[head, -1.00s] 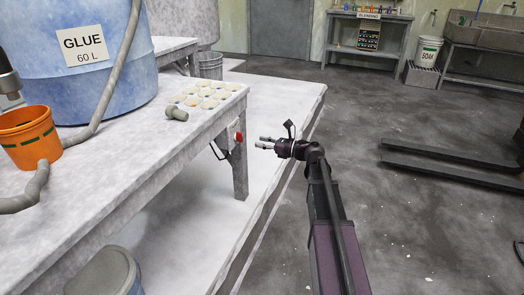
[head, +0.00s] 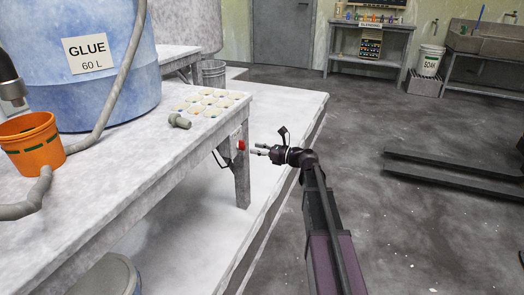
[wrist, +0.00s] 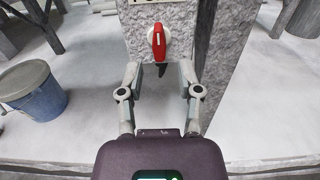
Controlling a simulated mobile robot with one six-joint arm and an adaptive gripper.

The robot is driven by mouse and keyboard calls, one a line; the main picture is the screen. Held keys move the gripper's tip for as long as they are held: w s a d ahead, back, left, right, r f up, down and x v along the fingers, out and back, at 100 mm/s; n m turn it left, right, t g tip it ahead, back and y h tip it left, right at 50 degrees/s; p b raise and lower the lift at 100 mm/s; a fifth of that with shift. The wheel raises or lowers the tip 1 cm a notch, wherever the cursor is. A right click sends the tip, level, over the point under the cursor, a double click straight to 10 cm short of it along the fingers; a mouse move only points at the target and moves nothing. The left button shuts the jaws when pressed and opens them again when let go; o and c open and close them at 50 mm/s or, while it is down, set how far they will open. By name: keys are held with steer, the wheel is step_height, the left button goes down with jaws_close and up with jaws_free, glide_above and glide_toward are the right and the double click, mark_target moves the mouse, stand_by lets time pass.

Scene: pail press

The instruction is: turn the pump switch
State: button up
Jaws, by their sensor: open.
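The pump switch (wrist: 159,42) is a red handle on a pale round base, mounted on the table's leg. In the wrist view its handle stands nearly upright. It also shows in the head view (head: 240,145) as a small red spot on the table's end. My gripper (wrist: 160,75) is open, with one finger on each side below the switch in the wrist picture. In the head view my gripper (head: 259,150) points left at the switch, a short gap away. Nothing is between the fingers that I can see touching them.
The table (head: 150,155) bears a blue glue drum (head: 95,75), an orange pail (head: 33,145) and a grey hose. A blue bucket (wrist: 32,92) stands on the floor left of the leg. A label above the switch is cut off. Dark forks (head: 450,175) lie on the floor at right.

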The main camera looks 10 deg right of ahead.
mark_target(242, 145)
steer(key=shift+x, duration=2.45)
jaws_close()
